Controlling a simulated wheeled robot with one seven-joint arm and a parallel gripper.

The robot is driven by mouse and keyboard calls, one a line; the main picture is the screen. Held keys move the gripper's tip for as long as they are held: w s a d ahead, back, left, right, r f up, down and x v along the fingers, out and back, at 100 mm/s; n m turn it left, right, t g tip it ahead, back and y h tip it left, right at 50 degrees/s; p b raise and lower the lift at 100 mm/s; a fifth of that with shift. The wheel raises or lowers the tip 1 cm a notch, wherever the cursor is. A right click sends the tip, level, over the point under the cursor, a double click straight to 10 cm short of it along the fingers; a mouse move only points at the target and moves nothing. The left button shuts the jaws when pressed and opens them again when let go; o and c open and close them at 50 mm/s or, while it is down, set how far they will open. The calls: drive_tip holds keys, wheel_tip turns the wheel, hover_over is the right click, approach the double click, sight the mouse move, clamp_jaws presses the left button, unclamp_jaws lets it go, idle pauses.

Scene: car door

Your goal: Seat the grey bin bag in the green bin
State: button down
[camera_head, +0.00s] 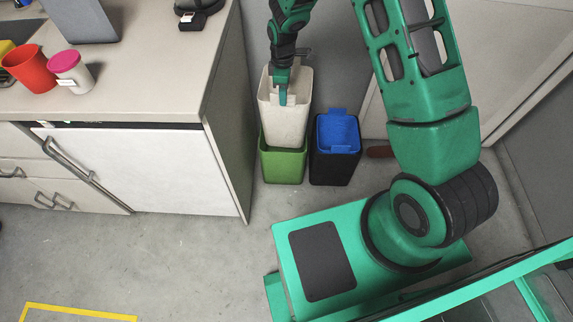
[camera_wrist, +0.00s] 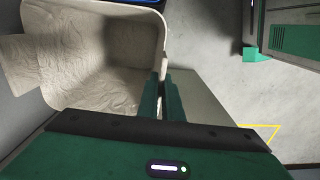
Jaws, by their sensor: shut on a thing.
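The grey bin bag (camera_head: 284,125) is a pale, open-topped liner with tab-like flaps at its rim. My gripper (camera_head: 283,92) is shut on the bag's rim. In the wrist view the fingers (camera_wrist: 166,92) pinch the edge of the bag (camera_wrist: 85,75), whose creased, empty inside shows. The green bin (camera_head: 283,168) stands on the floor directly below the bag. Most of the bag rises above the bin, roughly upright. Its lower end meets the bin's mouth; how far it reaches inside is hidden.
A black bin (camera_head: 333,168) with a blue bag (camera_head: 338,133) stands close on the right of the green bin. A counter (camera_head: 150,95) with cups is on the left, its side panel near the bins. A wall is behind. Open floor (camera_head: 190,260) lies in front.

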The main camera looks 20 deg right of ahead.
sight(282, 128)
drive_tip(key=shift+a+f+n, duration=0.25)
drive_tip(key=shift+f+n, duration=0.15)
drive_tip(key=shift+f, duration=0.05)
wheel_tip(282, 128, down, 29)
drive_tip(key=shift+r, duration=0.1)
idle(0.3)
drive_tip(key=c, duration=2.3)
unclamp_jaws()
drive_tip(key=o, duration=0.4)
drive_tip(key=shift+c, duration=0.2)
drive_tip(key=shift+r, duration=0.1)
wheel_tip(282, 128, up, 12)
drive_tip(key=shift+s, duration=0.1)
